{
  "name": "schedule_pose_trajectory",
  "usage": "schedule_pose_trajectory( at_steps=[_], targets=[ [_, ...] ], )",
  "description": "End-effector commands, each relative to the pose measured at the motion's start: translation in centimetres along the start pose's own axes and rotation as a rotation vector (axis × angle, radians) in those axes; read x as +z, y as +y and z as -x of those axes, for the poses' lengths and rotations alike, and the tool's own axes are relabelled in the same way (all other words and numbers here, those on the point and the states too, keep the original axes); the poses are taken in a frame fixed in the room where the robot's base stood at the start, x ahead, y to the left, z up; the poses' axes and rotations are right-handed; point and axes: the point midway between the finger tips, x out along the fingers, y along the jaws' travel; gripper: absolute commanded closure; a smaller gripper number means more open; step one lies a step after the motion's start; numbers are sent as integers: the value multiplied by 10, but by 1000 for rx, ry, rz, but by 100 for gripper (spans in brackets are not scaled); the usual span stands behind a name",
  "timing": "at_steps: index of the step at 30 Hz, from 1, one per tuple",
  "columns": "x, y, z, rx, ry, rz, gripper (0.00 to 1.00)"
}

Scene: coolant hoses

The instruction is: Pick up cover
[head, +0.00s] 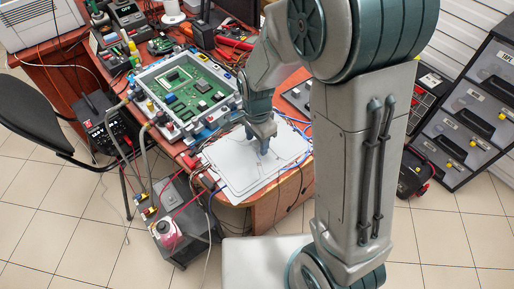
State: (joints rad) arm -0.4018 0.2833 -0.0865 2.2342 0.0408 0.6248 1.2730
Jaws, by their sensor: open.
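The cover (238,172) is a flat, light grey panel with rounded corners. It lies on the red-brown table near its front edge, below and right of the green circuit board unit. My gripper (264,150) is over the right part of the cover, pointing down, with its fingertips close to the surface. The jaws are open. I cannot tell whether the fingertips touch the cover. My wrist hides part of the cover's upper edge.
A framed unit with a green circuit board (188,88) stands left of my gripper, with hoses and cables around it. Red and blue cables run beside the cover. A black chair (32,118) stands left. A drawer cabinet (470,120) stands right.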

Motion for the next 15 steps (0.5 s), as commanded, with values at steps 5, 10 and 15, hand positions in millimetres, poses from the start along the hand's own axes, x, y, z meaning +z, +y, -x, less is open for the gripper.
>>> schedule_pose_trajectory(
  at_steps=[5, 10, 15],
  targets=[
    [0, 0, 0, 0, 0, 0, 86],
    [0, 0, 1, 0, 0, 0, 97],
    [0, 0, 1, -1, 0, 0, 97]
  ],
)
